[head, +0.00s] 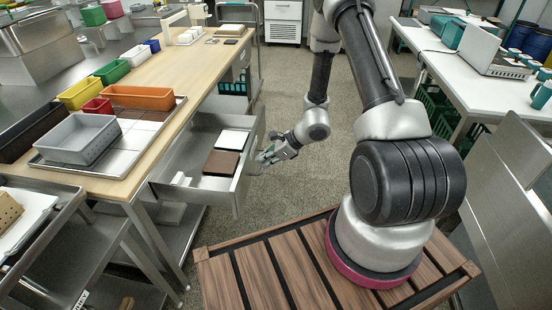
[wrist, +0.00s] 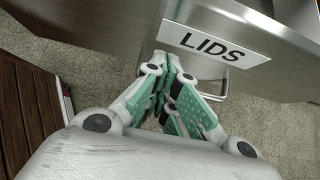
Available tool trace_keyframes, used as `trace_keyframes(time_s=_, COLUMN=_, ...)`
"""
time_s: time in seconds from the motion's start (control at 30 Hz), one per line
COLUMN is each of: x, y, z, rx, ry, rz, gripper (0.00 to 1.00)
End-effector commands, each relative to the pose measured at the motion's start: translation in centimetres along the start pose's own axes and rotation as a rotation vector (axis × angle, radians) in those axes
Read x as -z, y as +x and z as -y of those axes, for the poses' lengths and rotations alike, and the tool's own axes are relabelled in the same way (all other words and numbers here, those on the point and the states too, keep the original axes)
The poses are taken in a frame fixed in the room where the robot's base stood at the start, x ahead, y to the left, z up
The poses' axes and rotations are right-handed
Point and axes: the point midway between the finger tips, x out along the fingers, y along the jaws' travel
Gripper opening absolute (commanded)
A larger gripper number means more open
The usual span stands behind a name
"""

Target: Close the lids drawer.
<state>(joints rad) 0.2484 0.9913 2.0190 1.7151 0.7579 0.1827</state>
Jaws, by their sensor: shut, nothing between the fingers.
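The lids drawer (head: 246,174) is a grey metal drawer pulled out from under the wooden-topped bench, open toward my arm. Brown and white flat pieces lie inside it. In the wrist view its metal front (wrist: 125,22) carries a white label reading LIDS (wrist: 213,45). My gripper (head: 264,156) is at the outer side of the drawer front, near its middle. In the wrist view my gripper (wrist: 168,68) is shut and empty, its tips just below the front beside the label. I cannot tell whether they touch it.
The bench top (head: 165,75) holds a metal tray with a grey bin (head: 80,139) and several coloured bins. A metal cart (head: 75,215) stands at the left. A white table (head: 450,65) stands at the right. The floor (head: 300,90) beyond my gripper is clear.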

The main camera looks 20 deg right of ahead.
Motion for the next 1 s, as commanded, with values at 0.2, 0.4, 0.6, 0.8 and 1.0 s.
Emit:
trace_keyframes(time_s=0.2, x=-0.8, y=0.8, z=0.0, rx=-0.001, ry=0.001, rz=-0.001, gripper=0.00)
trace_keyframes(time_s=0.4, x=-0.8, y=0.8, z=0.0, rx=-0.001, ry=0.001, rz=0.000, gripper=0.00)
trace_keyframes(time_s=0.6, x=-1.0, y=1.0, z=0.0, rx=-0.001, ry=0.000, rz=0.000, gripper=0.00)
trace_keyframes(time_s=0.8, x=-2.3, y=2.3, z=-0.1, rx=-0.003, ry=-0.003, rz=0.000, gripper=0.00)
trace_keyframes(time_s=1.0, x=-5.3, y=5.3, z=-0.1, rx=-0.004, ry=-0.005, rz=0.001, gripper=0.00)
